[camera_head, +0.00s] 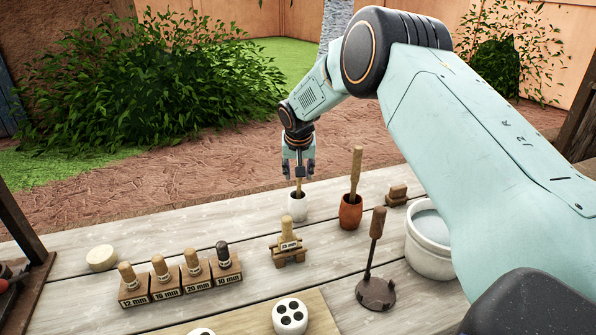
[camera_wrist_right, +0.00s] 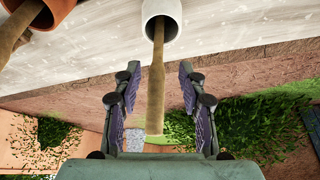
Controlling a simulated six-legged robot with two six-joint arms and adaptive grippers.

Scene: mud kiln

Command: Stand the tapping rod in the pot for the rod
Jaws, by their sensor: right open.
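A wooden rod (camera_wrist_right: 156,90) stands in a small white pot (camera_head: 298,207) near the far edge of the table. In the head view only a short piece of the rod (camera_head: 299,187) shows between the pot and my gripper. My right gripper (camera_head: 299,168) is above the white pot, pointing down. In the right wrist view its fingers (camera_wrist_right: 158,88) are open, one on each side of the rod, with gaps. The white pot also shows there (camera_wrist_right: 161,14). The rod's foot is hidden inside the pot. My left gripper is not in view.
A terracotta pot (camera_head: 350,213) holding a thicker wooden stick (camera_head: 355,172) stands just right. Nearer are a dark metal tool (camera_head: 375,292), a white bowl (camera_head: 428,262), a small wooden stand (camera_head: 289,250) and labelled blocks (camera_head: 165,286). The table left of the white pot is clear.

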